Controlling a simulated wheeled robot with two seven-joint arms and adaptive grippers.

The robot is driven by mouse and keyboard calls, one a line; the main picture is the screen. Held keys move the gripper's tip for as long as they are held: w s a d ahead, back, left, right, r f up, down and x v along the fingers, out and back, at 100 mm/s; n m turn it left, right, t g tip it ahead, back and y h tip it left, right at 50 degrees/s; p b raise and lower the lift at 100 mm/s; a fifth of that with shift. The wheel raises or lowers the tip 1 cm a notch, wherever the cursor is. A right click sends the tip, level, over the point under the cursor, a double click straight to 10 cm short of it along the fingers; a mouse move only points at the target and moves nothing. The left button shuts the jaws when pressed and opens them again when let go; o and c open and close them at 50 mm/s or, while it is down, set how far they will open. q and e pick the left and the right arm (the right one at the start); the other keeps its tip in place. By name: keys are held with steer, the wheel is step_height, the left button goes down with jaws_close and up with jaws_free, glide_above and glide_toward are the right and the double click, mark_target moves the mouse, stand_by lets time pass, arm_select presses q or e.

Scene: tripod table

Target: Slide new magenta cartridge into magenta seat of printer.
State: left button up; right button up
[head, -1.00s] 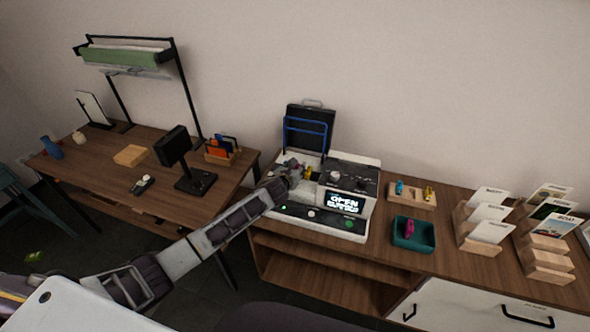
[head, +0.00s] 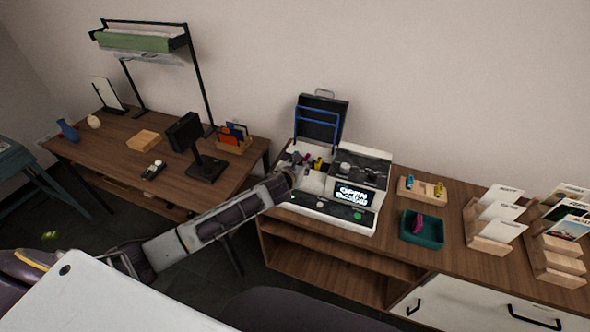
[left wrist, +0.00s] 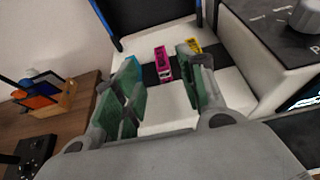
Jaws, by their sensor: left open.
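The printer (head: 345,217) stands on the right-hand cabinet with its dark lid (head: 321,117) raised, and its screen reads OPEN. A magenta cartridge (left wrist: 163,64) sits upright in the middle of the printer's bay, between a yellow cartridge (left wrist: 195,46) and a cyan one (left wrist: 132,61) partly hidden by my left finger. My left gripper (left wrist: 160,88) is open, its green-padded fingers apart on either side of the magenta cartridge's line, with a visible gap to it. I cannot tell how deep the cartridge is seated. Another magenta cartridge (head: 419,222) lies in the teal tray (head: 436,238). My right gripper is not in view.
A wooden holder (head: 410,193) with cyan and yellow cartridges stands behind the tray. Card stands (head: 488,244) fill the cabinet's right. A desk (head: 95,161) at left carries a monitor stand (head: 203,170) and an organiser (head: 237,146). The raised lid bounds the bay at the back.

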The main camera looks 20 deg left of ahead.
arm_select(q)
steer(key=v, duration=0.6)
stand_by(0.3)
steer(key=shift+r, duration=0.1)
stand_by(0.9)
step_height(320, 180, up, 9)
steer(key=p, duration=0.6)
steer(key=shift+p, duration=0.35)
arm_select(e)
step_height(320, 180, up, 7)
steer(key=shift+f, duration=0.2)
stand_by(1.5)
